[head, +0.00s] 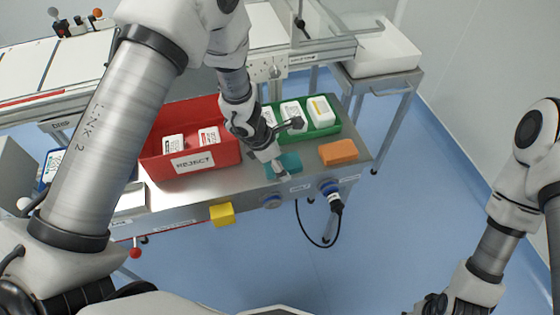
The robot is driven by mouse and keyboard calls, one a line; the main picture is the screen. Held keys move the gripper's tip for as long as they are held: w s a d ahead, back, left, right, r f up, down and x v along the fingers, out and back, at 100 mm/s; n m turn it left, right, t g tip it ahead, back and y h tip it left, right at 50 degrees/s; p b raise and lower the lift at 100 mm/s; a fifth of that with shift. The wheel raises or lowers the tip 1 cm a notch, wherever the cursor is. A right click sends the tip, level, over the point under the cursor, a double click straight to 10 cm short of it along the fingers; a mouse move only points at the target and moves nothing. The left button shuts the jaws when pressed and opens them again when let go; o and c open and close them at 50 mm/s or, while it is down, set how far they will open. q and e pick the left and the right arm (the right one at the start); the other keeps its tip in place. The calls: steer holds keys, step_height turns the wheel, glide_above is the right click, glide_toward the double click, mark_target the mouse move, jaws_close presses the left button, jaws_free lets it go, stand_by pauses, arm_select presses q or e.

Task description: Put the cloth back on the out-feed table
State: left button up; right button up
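A flat teal piece (291,159), which looks like the cloth, lies at the front edge of the steel table (236,181), between a red bin and an orange block. My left gripper (279,168) reaches down from above, with its fingertips at the teal piece and covering part of it. The fingers are too small here to show whether they are open or shut on it. My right arm is at the lower right, away from the table, and its fingertips are outside the picture.
The red REJECT bin (190,164) holds white packs. A green tray (326,130) with white packs stands behind the teal piece. The orange block (338,152) lies to its right. A yellow piece (222,214) is at the table's front. A black cable (318,243) hangs below.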

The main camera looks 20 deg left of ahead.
arm_select(q)
steer(key=shift+r, duration=0.1)
steer(key=shift+r+p, duration=0.3)
steer(key=shift+p, duration=0.15)
steer(key=p+v, duration=0.2)
steer(key=v, duration=0.9)
steer(key=shift+s+a+r, duration=0.2)
steer(key=shift+r, duration=0.05)
